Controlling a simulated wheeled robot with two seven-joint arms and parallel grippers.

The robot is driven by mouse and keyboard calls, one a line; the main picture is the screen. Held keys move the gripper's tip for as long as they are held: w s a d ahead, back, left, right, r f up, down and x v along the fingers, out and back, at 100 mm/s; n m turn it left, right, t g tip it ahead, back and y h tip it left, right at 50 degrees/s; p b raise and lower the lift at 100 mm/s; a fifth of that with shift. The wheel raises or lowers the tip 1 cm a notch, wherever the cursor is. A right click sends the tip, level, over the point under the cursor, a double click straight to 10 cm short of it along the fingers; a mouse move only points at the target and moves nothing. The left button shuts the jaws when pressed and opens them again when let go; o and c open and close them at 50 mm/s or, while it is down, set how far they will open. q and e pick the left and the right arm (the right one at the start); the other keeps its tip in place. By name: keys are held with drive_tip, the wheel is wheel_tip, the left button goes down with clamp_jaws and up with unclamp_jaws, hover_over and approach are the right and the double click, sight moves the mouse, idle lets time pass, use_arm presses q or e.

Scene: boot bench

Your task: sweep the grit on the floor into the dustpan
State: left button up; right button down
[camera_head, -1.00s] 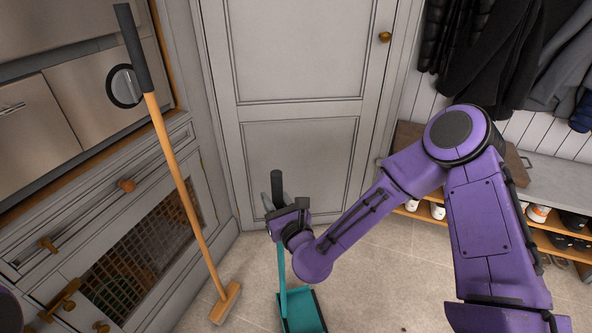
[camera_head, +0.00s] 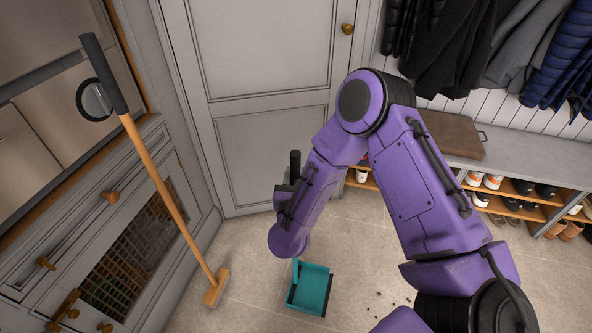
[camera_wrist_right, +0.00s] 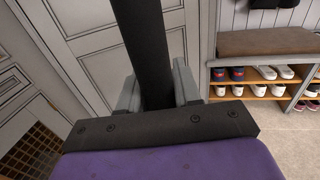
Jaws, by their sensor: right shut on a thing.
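The teal dustpan (camera_head: 312,288) is at the floor in the lower middle of the head view, with its upright handle mostly hidden behind my right arm. The handle's dark grip (camera_head: 295,165) shows above the arm. In the right wrist view my right gripper (camera_wrist_right: 158,92) is shut on this dark grip (camera_wrist_right: 146,40). In the head view the gripper is largely hidden by my purple forearm. Dark grit (camera_head: 378,299) lies scattered on the floor to the right of the pan. A broom (camera_head: 165,195) with a wooden handle leans at the left, its head (camera_head: 216,288) on the floor. My left gripper is not visible.
A cabinet (camera_head: 60,255) with a mesh door stands at the left, and a closed door (camera_head: 265,80) is behind. A bench with shoe shelves (camera_head: 510,190) stands at the right under hanging coats (camera_head: 480,45). Floor between pan and bench is clear apart from grit.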

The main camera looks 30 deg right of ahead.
drive_tip(key=shift+f+b, duration=2.05)
drive_tip(key=shift+f, duration=0.8)
drive_tip(key=shift+f+b, duration=0.6)
drive_tip(key=c, duration=0.7)
unclamp_jaws()
drive_tip(key=shift+r, duration=0.1)
drive_tip(key=shift+a, duration=0.1)
drive_tip(key=v, duration=1)
drive_tip(key=shift+b, duration=0.45)
drive_tip(key=shift+s+a, duration=0.1)
